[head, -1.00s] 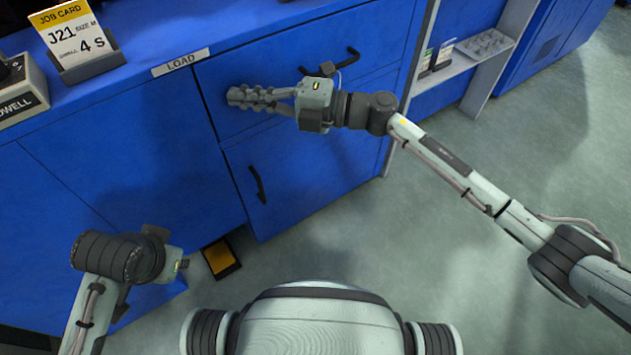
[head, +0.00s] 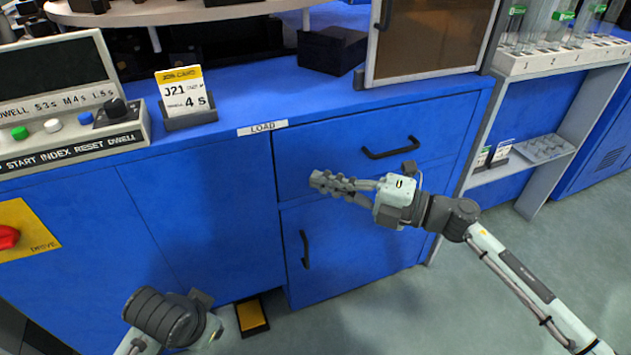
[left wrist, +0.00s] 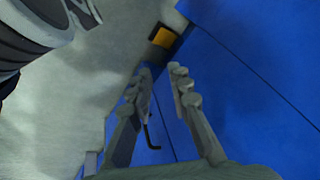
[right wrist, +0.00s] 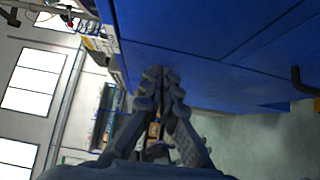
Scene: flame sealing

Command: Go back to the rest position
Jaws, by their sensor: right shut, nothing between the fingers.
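My right gripper (head: 318,182) is shut and empty, in front of the upper drawer of the blue cabinet (head: 200,220), below and left of the drawer handle. In the right wrist view its fingers (right wrist: 163,75) meet at the tips beside the blue panel. My left arm shows at the lower left of the head view, with its fingers out of sight there. In the left wrist view the left gripper (left wrist: 162,72) is open, its two fingers apart with nothing between them, near the blue cabinet front and above the floor.
The drawer handle (head: 391,148) and door handle (head: 304,249) stick out from the cabinet. A yellow-and-black floor pedal (head: 252,314) lies at the cabinet's foot. Floor at right is free.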

